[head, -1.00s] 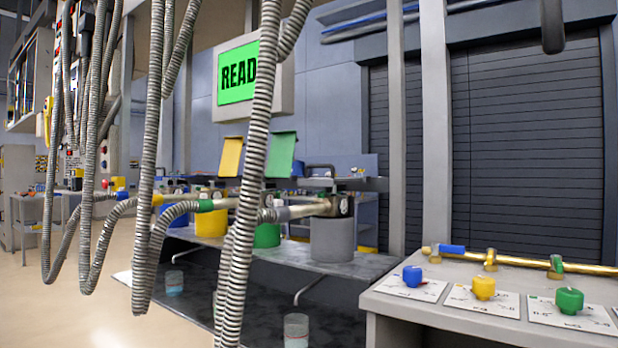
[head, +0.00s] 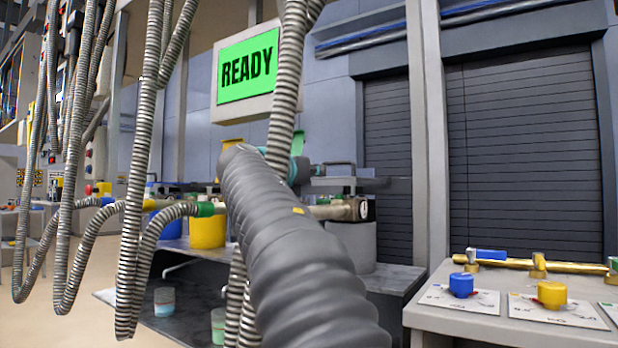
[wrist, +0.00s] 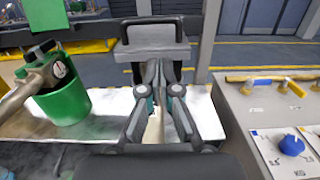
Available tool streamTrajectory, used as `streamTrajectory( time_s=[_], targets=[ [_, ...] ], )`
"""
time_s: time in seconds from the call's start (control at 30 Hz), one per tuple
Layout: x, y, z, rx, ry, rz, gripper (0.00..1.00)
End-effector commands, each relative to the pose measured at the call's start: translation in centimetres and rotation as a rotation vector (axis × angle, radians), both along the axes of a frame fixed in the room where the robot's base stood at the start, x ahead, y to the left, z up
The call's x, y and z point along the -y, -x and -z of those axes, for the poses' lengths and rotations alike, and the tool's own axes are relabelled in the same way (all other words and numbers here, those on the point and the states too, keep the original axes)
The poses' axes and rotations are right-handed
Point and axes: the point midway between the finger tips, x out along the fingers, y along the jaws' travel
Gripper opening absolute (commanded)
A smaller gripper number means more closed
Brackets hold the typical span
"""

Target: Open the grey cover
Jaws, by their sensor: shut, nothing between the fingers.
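The grey cover (head: 345,185) shows in the head view as a dark, flat, level lid with a raised handle, above the grey tank (head: 352,245). My arm hides part of that area. In the wrist view a pale grey plate with a dark frame-like handle (wrist: 153,36), apparently this cover, lies straight ahead. My gripper (wrist: 162,66) is shut and empty, its fingertips at the near edge of this plate in the picture. I cannot tell whether they touch it. My gripper hides most of the grey tank in the wrist view.
A green tank (wrist: 64,102) with a raised green lid (wrist: 46,14) and a pipe fitting stands on the left. A panel with a blue knob (wrist: 291,145) and brass pipe is on the right. Ribbed hoses (head: 150,170) hang at left. The screen (head: 248,66) reads READY.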

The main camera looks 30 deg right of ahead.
Motion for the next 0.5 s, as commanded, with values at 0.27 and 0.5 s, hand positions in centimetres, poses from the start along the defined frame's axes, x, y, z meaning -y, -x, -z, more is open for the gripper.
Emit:
streamTrajectory(
  time_s=[0.27,0.5],
  targets=[
    [2.9,-1.6,-0.3,-0.006,0.005,-0.003,0.0],
    [6.4,-3.1,-0.5,-0.005,0.004,-0.006,0.0]
  ],
)
